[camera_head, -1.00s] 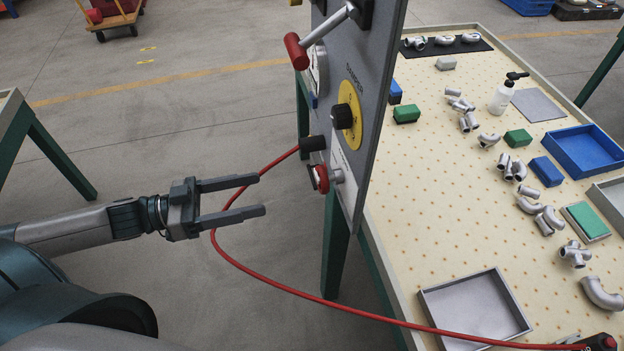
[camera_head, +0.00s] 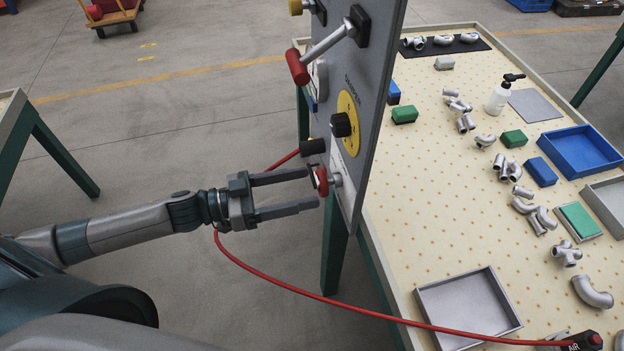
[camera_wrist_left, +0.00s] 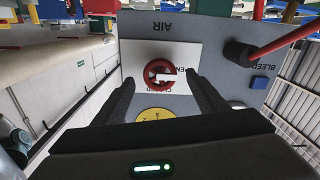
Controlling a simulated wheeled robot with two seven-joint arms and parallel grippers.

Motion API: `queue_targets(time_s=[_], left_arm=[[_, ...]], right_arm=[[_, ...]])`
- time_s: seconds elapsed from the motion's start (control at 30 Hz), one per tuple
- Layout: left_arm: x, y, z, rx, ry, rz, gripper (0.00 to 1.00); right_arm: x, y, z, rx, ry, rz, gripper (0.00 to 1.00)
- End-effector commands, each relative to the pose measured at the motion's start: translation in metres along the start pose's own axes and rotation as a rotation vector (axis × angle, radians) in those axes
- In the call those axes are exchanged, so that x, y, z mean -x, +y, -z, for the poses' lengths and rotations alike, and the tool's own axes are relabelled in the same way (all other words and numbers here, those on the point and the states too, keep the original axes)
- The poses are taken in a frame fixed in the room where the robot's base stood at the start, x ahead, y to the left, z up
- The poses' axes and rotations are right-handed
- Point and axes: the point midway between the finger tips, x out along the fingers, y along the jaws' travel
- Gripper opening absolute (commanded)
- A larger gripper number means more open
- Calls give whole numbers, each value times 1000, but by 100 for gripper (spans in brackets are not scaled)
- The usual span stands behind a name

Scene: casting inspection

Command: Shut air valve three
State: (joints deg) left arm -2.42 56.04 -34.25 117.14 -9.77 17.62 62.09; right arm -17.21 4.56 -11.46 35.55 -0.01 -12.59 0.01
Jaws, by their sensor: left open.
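The red air valve wheel (camera_head: 321,180) sits low on the grey upright panel (camera_head: 372,100), on a silver stem. In the left wrist view the red wheel (camera_wrist_left: 160,73) is in front of a white plate marked "OPEN" and "CLOSED", below the label "AIR", with a white arrow on it. My left gripper (camera_head: 312,190) is open, its two fingertips just short of the wheel, one above and one below it. In the wrist view its fingers stand either side of the wheel, not touching as far as I can tell. No number shows on the valve. My right gripper is not in view.
A black fitting with a red hose (camera_head: 290,290) sits beside the wheel; the hose loops below my left arm. A yellow damper dial (camera_head: 348,122) and a red-handled lever (camera_head: 298,66) are above. The pegboard table (camera_head: 440,200) behind holds castings and trays.

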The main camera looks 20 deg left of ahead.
Motion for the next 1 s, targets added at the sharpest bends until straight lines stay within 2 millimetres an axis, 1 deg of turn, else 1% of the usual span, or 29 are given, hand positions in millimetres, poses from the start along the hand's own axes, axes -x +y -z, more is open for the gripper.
queue_targets(time_s=[0.03, 0.1, 0.3, 0.67, 0.77, 0.8, 0.83, 0.87, 1.0], left_arm=[[-7, 1, 4, -2, 3, -1, 66], [-15, 0, 3, -1, 3, 0, 66], [-28, 0, 1, -1, 1, 0, 66], [-31, 0, 0, -1, 0, 0, 66], [-31, 0, 0, -1, 0, 0, 45], [-31, 0, 0, -1, 0, 0, 35], [-31, 0, 0, -1, 0, 0, 28], [-31, 0, 0, -1, 0, 0, 25], [-31, 0, 0, -2, 0, 0, 25]], right_arm=[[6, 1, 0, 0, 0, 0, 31], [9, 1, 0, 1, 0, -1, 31], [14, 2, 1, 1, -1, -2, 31], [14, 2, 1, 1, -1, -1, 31], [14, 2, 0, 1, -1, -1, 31], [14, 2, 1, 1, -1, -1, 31], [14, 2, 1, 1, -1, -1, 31], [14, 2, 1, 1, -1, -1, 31], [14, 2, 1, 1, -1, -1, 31]])
